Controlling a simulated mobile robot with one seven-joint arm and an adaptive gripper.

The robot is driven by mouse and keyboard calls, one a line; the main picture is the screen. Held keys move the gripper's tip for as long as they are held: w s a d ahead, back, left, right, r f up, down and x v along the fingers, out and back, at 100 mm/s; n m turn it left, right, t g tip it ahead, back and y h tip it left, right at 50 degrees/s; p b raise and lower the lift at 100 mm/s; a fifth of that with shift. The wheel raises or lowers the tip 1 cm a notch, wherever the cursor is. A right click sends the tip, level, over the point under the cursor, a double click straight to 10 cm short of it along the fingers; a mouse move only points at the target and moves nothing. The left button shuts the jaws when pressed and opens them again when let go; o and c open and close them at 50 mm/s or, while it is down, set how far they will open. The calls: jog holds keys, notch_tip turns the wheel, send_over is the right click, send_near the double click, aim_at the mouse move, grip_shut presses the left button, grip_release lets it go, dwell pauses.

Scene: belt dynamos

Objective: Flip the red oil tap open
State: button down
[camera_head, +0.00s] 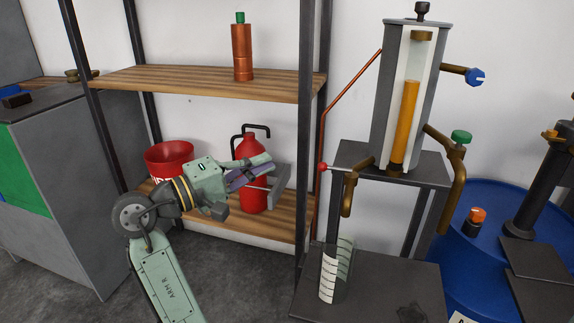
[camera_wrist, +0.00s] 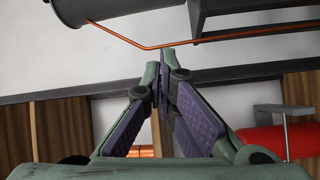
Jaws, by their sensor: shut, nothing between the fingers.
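The oil tank (camera_head: 391,95) is a grey cylinder with an amber sight column, standing on a dark stand. A brass tap (camera_head: 350,190) sticks out at its lower left and points down. A small red knob (camera_head: 322,167) on a short rod sits at that tap's left, beside the shelf post. My gripper (camera_head: 276,176) is in front of the shelf, left of the red knob and apart from it. In the wrist view my gripper (camera_wrist: 162,68) has its fingers together and empty. I cannot make out the red knob in the wrist view.
Other taps have a blue knob (camera_head: 475,77) and a green knob (camera_head: 461,137). A dark shelf post (camera_head: 307,130) stands between my gripper and the tank. A red canister (camera_head: 252,150) stands behind my gripper. A measuring container (camera_head: 328,275) sits below the tap.

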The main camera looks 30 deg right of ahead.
aim_at(336, 169)
jog(key=shift+d+r, duration=0.1)
jog(key=s+d, duration=0.3)
jog(key=d, duration=0.5)
jog(key=shift+s+d+p, duration=0.15)
jog(key=shift+d+p, duration=0.2)
jog(key=shift+s+t+p, duration=0.1)
jog(key=shift+t+p, duration=0.2)
jog(key=shift+p, duration=0.05)
